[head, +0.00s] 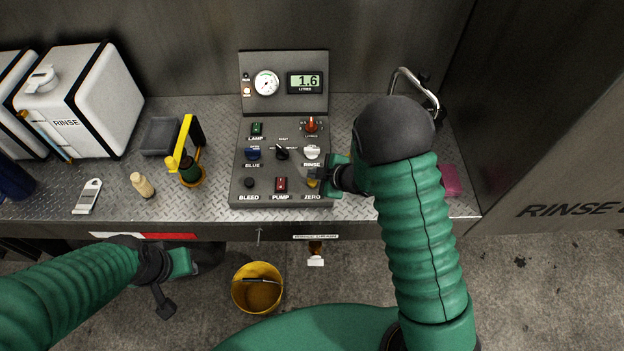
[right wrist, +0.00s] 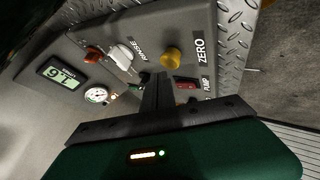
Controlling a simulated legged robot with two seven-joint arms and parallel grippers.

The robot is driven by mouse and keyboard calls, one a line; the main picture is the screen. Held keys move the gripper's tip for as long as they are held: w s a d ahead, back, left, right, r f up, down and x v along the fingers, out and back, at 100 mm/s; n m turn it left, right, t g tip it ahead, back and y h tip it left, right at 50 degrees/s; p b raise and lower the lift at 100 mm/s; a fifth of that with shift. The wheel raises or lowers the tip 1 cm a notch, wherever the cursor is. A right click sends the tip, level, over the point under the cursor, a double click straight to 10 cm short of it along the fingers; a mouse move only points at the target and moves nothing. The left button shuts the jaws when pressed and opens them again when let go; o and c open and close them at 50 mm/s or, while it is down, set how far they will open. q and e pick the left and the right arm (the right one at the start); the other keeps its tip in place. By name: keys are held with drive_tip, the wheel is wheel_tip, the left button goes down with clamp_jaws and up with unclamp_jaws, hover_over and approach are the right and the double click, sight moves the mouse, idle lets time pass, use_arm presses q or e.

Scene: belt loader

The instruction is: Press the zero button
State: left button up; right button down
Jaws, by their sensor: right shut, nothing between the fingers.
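The control panel (head: 283,190) stands on the metal bench. Its yellow zero button (head: 312,183) sits at the bottom right, above the ZERO label, and is partly covered by my right gripper in the head view. My right gripper (head: 318,174) is shut and empty, with its tips over the panel near the button. In the right wrist view the yellow button (right wrist: 171,57) shows clear, just beyond and right of the shut fingers (right wrist: 157,82). I cannot tell whether they touch it.
The white RINSE knob (head: 312,152) sits just above the zero button, and the red PUMP switch (head: 281,185) to its left. A yellow-handled tool (head: 184,145) stands left of the panel. A yellow bucket (head: 244,299) is on the floor. A hooked metal pipe (head: 413,82) rises at the back right.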

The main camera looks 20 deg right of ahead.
sight(315, 182)
drive_tip(key=shift+f+b, duration=0.3)
drive_tip(key=shift+f, duration=0.05)
drive_tip(key=shift+f+b, duration=0.45)
drive_tip(key=shift+f, duration=0.1)
idle(0.8)
drive_tip(key=shift+r, duration=0.1)
drive_tip(key=shift+r+p, duration=0.85)
drive_tip(key=shift+r, duration=0.05)
wheel_tip(315, 182, up, 5)
drive_tip(key=p, duration=0.4)
idle(0.3)
